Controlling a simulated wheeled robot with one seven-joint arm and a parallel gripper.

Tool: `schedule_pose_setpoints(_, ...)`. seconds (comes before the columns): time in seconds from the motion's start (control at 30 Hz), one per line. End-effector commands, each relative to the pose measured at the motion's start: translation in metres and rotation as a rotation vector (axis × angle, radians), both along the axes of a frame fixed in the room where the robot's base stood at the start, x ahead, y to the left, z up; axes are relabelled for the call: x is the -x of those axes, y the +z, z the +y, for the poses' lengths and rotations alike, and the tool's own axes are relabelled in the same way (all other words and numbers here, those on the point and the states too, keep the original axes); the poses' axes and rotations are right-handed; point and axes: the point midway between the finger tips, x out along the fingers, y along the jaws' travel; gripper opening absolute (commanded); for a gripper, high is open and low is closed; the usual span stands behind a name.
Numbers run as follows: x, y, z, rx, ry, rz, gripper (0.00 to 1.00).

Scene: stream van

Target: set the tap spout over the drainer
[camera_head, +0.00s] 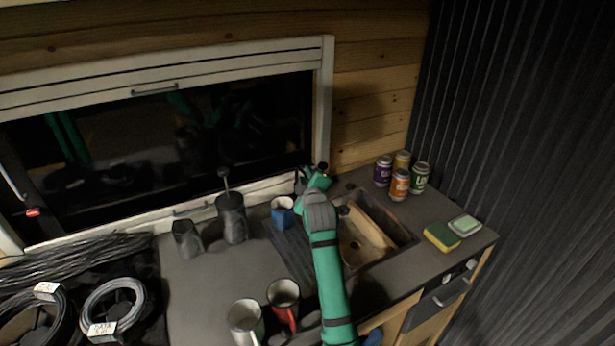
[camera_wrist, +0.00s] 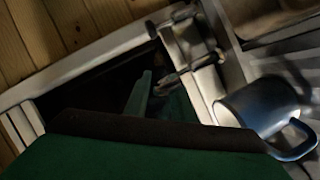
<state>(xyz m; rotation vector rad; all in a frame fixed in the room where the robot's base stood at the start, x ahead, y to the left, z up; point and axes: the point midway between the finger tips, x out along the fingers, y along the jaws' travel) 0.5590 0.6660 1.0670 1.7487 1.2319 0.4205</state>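The drainer (camera_head: 290,252) is the dark ribbed area just left of the sink (camera_head: 385,245). It also shows as ribbed strips in the wrist view (camera_wrist: 240,68). A blue mug (camera_head: 283,213) stands at its back end, and is large at the right of the wrist view (camera_wrist: 258,106). My gripper (camera_head: 303,185) is at the back of the counter, near the window frame and behind the sink's left side. Its fingers are small and dark, so their opening is unclear. The tap and its spout are not clearly visible; my arm covers much of that area.
Several cans (camera_head: 400,184) stand at the back right of the sink. A sponge (camera_head: 441,237) lies right of it. A red-handled mug (camera_head: 283,297) and a pale mug (camera_head: 245,322) stand in front. A dark tall press (camera_head: 231,218) stands left. Coiled cable (camera_head: 113,306) lies farther left.

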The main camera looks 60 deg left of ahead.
Motion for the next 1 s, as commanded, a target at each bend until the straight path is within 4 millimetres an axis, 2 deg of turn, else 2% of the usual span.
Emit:
schedule_pose_setpoints(0.3, -0.001, 0.003, -0.001, -0.005, -0.001, -0.004, 0.29)
schedule_pose_setpoints(0.47, 0.003, 0.006, -0.01, -0.007, -0.001, -0.005, 0.29)
schedule_pose_setpoints(0.8, 0.029, 0.018, -0.063, -0.006, -0.003, -0.003, 0.29)
schedule_pose_setpoints(1.0, 0.042, 0.023, -0.086, -0.005, -0.001, -0.002, 0.29)
